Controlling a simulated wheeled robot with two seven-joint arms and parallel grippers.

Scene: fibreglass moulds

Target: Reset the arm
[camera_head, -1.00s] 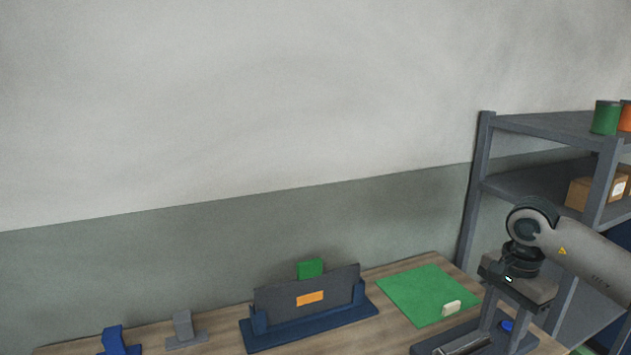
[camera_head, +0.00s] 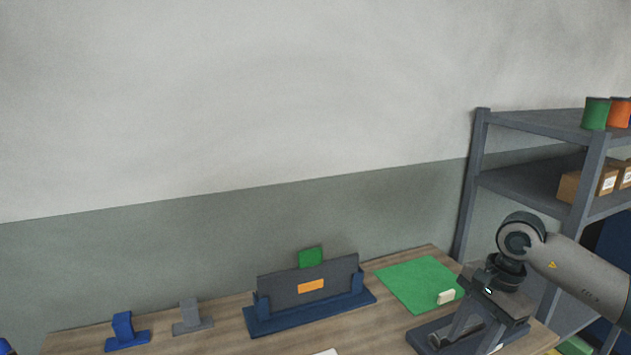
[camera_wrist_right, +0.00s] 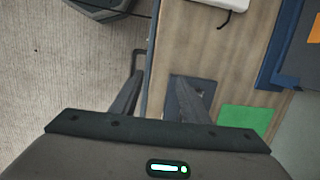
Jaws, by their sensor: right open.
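My right gripper (camera_head: 468,338) comes in from the right in the head view, pointing down over the right end of the wooden table (camera_head: 225,325). Its two fingers are apart, with nothing held between them. In the right wrist view the gripper (camera_wrist_right: 160,85) also shows its fingers spread. A dark tray (camera_head: 422,338) is below or behind the fingers; the gap between them cannot be told. It also shows by the right-hand finger in the wrist view (camera_wrist_right: 180,88). My left gripper is not in view.
A green mat (camera_head: 415,280) with a cream block (camera_head: 446,296) lies behind the gripper. A blue holder (camera_head: 310,317) with a dark panel (camera_head: 290,288) stands mid-table, blue (camera_head: 124,328) and grey (camera_head: 190,314) stands to its left. A grey shelf (camera_head: 468,190) rises at right.

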